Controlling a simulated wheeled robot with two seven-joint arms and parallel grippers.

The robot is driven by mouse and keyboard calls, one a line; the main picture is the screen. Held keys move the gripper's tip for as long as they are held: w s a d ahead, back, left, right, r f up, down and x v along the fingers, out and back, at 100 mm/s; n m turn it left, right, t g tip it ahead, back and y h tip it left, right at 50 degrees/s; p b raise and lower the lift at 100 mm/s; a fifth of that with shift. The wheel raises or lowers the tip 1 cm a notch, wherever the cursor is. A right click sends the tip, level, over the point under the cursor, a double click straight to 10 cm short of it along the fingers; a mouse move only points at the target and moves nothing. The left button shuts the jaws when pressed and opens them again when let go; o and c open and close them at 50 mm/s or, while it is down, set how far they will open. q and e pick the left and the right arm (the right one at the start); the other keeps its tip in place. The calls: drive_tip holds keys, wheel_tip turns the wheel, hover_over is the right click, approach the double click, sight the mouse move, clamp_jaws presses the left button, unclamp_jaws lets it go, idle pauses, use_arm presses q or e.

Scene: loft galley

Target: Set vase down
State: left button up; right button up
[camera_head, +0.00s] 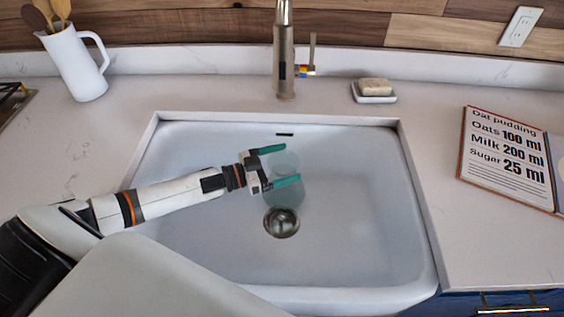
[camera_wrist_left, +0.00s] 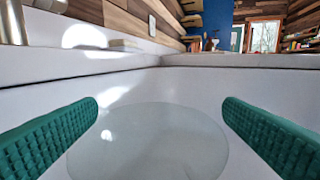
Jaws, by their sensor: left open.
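The vase (camera_head: 284,196) is a pale, see-through glass piece inside the white sink (camera_head: 360,215), just behind the drain. In the left wrist view the vase (camera_wrist_left: 150,145) shows as a clear, rounded shape between the fingers. My left gripper (camera_head: 291,163) reaches in from the left. My right gripper is not in view.
The metal drain (camera_head: 281,222) lies in front of the vase. The faucet (camera_head: 284,60) rises behind the sink. A soap dish (camera_head: 374,97), a white pitcher (camera_head: 75,65) with utensils and a recipe book (camera_head: 506,155) stand around it. The sink's right half is clear.

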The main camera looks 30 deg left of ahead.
use_arm(q)
drive_tip(key=shift+r, duration=0.1)
drive_tip(key=r+p+v, duration=0.1)
drive_tip(key=p+v, duration=0.2)
drive_tip(key=v, duration=0.4)
drive_tip(key=shift+s+a, duration=0.2)
